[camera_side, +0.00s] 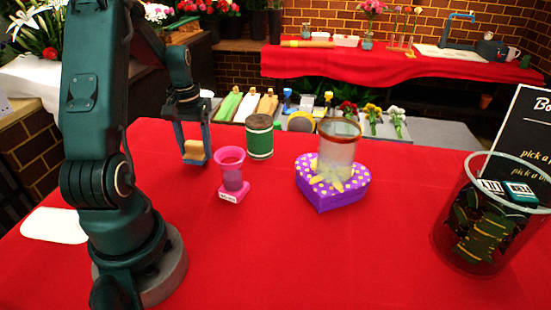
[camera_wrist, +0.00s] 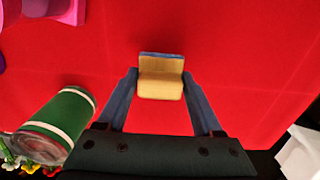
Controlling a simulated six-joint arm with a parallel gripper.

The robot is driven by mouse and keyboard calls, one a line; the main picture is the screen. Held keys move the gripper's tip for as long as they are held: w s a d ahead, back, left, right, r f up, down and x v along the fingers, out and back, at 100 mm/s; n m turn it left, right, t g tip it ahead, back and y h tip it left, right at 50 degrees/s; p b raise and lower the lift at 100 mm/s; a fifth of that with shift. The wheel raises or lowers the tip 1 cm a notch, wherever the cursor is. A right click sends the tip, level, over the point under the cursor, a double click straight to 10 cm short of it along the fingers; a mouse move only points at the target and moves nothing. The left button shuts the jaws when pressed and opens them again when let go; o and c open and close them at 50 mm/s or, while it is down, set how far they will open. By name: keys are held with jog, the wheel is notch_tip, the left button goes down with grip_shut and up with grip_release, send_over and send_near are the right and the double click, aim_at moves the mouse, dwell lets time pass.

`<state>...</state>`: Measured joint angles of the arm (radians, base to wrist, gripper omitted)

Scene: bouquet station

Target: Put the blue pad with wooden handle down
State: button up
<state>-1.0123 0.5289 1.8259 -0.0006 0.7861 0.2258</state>
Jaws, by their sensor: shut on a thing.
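The blue pad with wooden handle (camera_wrist: 160,87) sits between my fingertips in the wrist view. Its pale wooden block faces the camera and a thin blue strip shows along its far edge. My gripper (camera_wrist: 160,76) is shut on it. In the side view my gripper (camera_side: 195,150) points down at the left of the red table, with the wooden handle (camera_side: 195,153) low between its fingers. The blue face is mostly hidden there. The pad is close to the red cloth; I cannot tell whether it touches.
A pink cup (camera_side: 230,160) and a green banded jar (camera_side: 259,137) stand right of my gripper. Further right are a purple heart box (camera_side: 345,193) with a clear jar (camera_side: 338,150) on it and a glass container (camera_side: 465,245). The front middle cloth (camera_side: 300,260) is clear.

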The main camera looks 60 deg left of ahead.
aim_at(195, 143)
jog(key=shift+f, duration=0.85)
jog(key=shift+f, duration=0.1)
jog(key=o, duration=1.5)
notch_tip(195, 143, up, 12)
jog(key=shift+r, duration=0.1)
jog(key=w+d+r+m+t+y, duration=0.1)
jog(key=d+r+m+t, duration=0.15)
jog(key=d, duration=0.75)
jog(key=d+r+m+t, duration=0.15)
jog(key=d+m, duration=0.25)
jog(key=d, duration=0.6)
jog(key=s+d, duration=0.1)
jog(key=d, duration=0.1)
jog(key=s+d+m+t, duration=0.1)
jog(key=d, duration=0.1)
jog(key=s+d+f+m+h, duration=0.1)
jog(key=s+d, duration=0.1)
jog(key=shift+d+m+t, duration=0.2)
jog(key=shift+m+t, duration=0.05)
jog(key=shift+t, duration=0.05)
